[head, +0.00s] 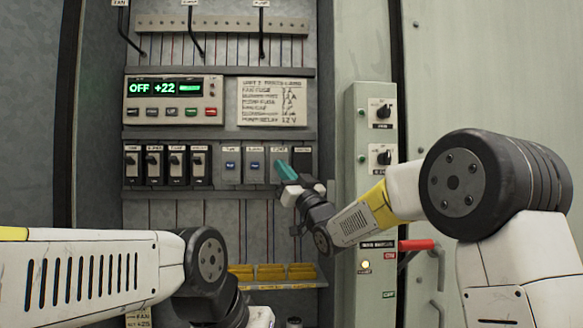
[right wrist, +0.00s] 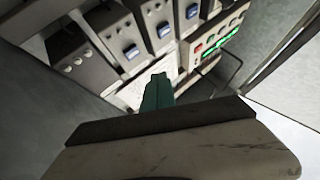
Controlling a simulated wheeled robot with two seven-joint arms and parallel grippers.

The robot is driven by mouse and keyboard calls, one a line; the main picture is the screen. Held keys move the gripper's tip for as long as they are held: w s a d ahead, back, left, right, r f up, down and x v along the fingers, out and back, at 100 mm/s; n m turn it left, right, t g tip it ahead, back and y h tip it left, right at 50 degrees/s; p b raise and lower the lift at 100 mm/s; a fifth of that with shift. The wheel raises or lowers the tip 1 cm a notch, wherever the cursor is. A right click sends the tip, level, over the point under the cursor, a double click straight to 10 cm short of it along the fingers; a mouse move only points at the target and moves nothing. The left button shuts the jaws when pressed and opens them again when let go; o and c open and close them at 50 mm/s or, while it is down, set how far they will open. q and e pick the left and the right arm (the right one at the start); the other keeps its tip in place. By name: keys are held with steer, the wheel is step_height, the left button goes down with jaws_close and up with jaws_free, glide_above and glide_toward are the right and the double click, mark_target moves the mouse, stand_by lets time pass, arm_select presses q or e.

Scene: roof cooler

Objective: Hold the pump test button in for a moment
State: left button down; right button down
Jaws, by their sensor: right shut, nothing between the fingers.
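A row of push-button modules sits in the open cabinet. Two blue buttons show in the head view, the left one (head: 230,166) and the right one (head: 253,166). My right gripper (head: 284,171) is shut and empty, its teal fingertips in front of the third module (head: 278,155) and hiding its button. Its label is too small to read, so I cannot tell for certain which is the pump test button. My left gripper's fingers do not show.
Black toggle switches (head: 173,165) stand left of the buttons. A controller with a lit display (head: 172,98) reads OFF +22. A printed card (head: 272,102) is beside it. A pale switch box (head: 365,200) and red-handled lever (head: 415,245) stand at right.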

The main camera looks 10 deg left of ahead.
steer(key=shift+w+a, duration=0.2)
steer(key=shift+w, duration=0.5)
steer(key=shift+w+a, duration=0.2)
steer(key=shift+w, duration=0.45)
steer(key=shift+w+a, duration=0.2)
steer(key=shift+w, duration=0.5)
stand_by(0.5)
steer(key=shift+w+a, duration=0.1)
steer(key=shift+w, duration=0.3)
steer(key=shift+w+a, duration=0.15)
steer(key=shift+w, duration=0.25)
stand_by(3.1)
steer(key=shift+s, duration=0.1)
steer(key=shift+s+d, duration=0.25)
steer(key=shift+s, duration=0.45)
steer(key=shift+s+d, duration=0.25)
steer(key=shift+s, duration=0.55)
steer(key=shift+s+d, duration=0.2)
steer(key=shift+s, duration=0.65)
steer(key=shift+s+d, duration=0.25)
steer(key=shift+s, duration=0.55)
